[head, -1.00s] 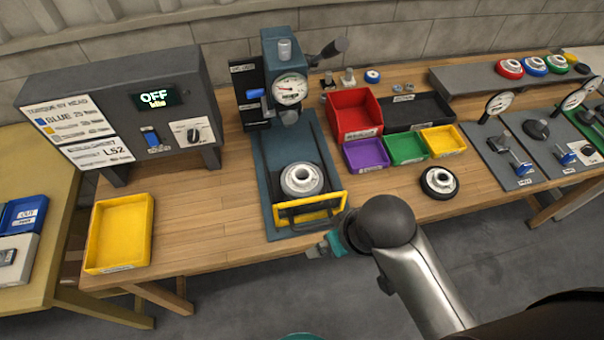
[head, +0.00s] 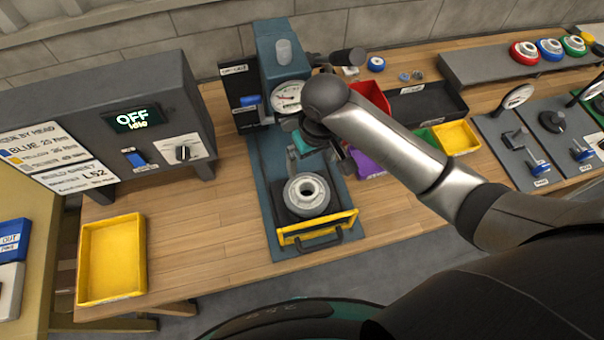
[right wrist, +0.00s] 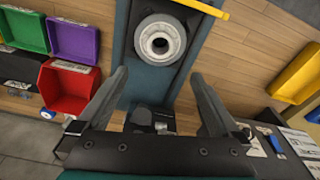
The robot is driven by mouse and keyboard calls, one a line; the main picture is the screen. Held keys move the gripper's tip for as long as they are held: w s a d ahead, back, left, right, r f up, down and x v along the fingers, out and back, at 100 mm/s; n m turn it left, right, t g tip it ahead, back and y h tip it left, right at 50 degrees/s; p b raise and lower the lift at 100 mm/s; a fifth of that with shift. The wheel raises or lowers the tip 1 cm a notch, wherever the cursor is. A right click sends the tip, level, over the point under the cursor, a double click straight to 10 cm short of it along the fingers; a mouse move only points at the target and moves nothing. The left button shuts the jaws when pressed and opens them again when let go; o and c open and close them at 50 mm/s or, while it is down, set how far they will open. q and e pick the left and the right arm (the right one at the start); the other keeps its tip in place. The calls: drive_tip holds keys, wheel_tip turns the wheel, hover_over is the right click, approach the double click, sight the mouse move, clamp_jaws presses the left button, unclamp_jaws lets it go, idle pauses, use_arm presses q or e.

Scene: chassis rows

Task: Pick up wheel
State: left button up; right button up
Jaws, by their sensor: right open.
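A pale grey wheel (head: 307,194) with a raised hub lies flat on the dark plate of the blue-grey press (head: 262,165), behind its yellow-barred guard (head: 318,228). It also shows in the right wrist view (right wrist: 160,38), beyond and roughly between the fingertips. My right gripper (head: 316,160) is open and empty, behind and above the wheel, under the press head and apart from the wheel. Its spread fingers show clearly in the right wrist view (right wrist: 160,78). My left gripper is out of view.
The press gauge (head: 288,95) and head stand just behind the gripper. Red (head: 371,98), purple (head: 366,163) and yellow (head: 456,137) bins lie to the right, partly covered by my arm. A yellow tray (head: 112,260) sits at left. Bare bench lies between tray and press.

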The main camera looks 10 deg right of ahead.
drive_tip(key=b, duration=0.1)
approach(307, 187)
drive_tip(key=s, duration=0.1)
drive_tip(key=f, duration=0.2)
drive_tip(key=f+b, duration=0.1)
drive_tip(key=f, duration=0.1)
drive_tip(key=shift+a+f, duration=0.25)
drive_tip(key=shift+a, duration=0.15)
drive_tip(key=shift+f, duration=0.5)
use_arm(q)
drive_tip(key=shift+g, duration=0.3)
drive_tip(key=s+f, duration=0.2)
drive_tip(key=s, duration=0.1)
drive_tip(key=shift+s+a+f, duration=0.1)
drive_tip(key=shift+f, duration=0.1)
use_arm(e)
drive_tip(key=shift+c, duration=0.8)
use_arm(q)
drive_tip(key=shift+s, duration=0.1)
use_arm(e)
drive_tip(key=shift+r, duration=0.1)
clamp_jaws()
